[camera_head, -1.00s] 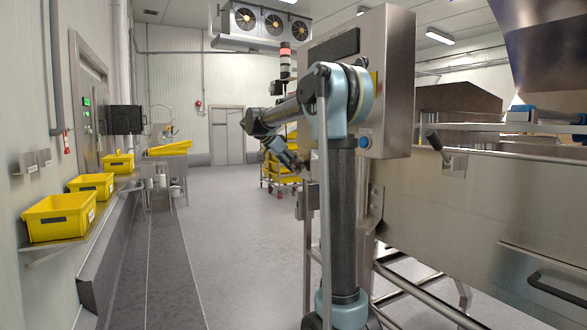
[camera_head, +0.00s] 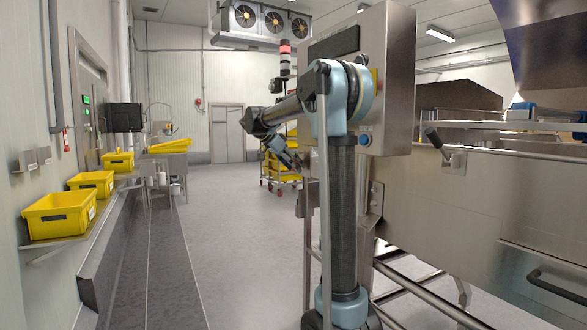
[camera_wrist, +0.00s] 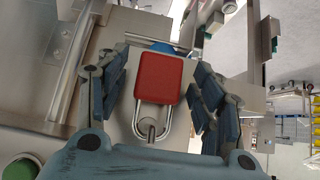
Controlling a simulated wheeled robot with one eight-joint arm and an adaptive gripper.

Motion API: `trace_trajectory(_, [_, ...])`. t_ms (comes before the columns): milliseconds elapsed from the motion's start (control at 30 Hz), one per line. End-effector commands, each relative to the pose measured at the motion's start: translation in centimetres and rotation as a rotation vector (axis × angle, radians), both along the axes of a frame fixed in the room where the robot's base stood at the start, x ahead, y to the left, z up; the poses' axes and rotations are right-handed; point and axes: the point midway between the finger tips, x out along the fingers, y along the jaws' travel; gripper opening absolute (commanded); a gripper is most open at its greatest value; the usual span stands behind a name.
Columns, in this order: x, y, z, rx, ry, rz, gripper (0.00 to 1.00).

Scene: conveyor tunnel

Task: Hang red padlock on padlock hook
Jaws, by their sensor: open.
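The red padlock (camera_wrist: 159,78) shows in the middle of the wrist view, with its metal shackle pointing down in the picture. A small rounded metal peg end (camera_wrist: 151,131), which looks like the hook, shows inside the shackle loop. I cannot tell whether shackle and peg touch. My gripper (camera_wrist: 160,66) is open, with one dark finger on each side of the padlock and a gap visible on both sides. In the head view my gripper (camera_head: 286,156) is small, left of the steel control cabinet (camera_head: 398,75). The padlock cannot be made out there.
A green round button (camera_wrist: 20,168) is at the wrist view's lower left. Steel machinery (camera_head: 475,200) with a lever (camera_head: 436,140) fills the right. Yellow bins (camera_head: 60,214) sit on a left wall shelf. The grey floor (camera_head: 235,250) between is clear.

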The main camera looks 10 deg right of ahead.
Motion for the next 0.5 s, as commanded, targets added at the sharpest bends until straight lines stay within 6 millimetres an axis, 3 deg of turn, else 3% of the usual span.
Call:
trace_trajectory(167, [-0.3, 1.2, 1.2, 0.000, -0.001, 0.002, 0.61])
trace_trajectory(500, [-1.6, 5.6, 5.7, 0.000, 0.001, 0.003, 0.61])
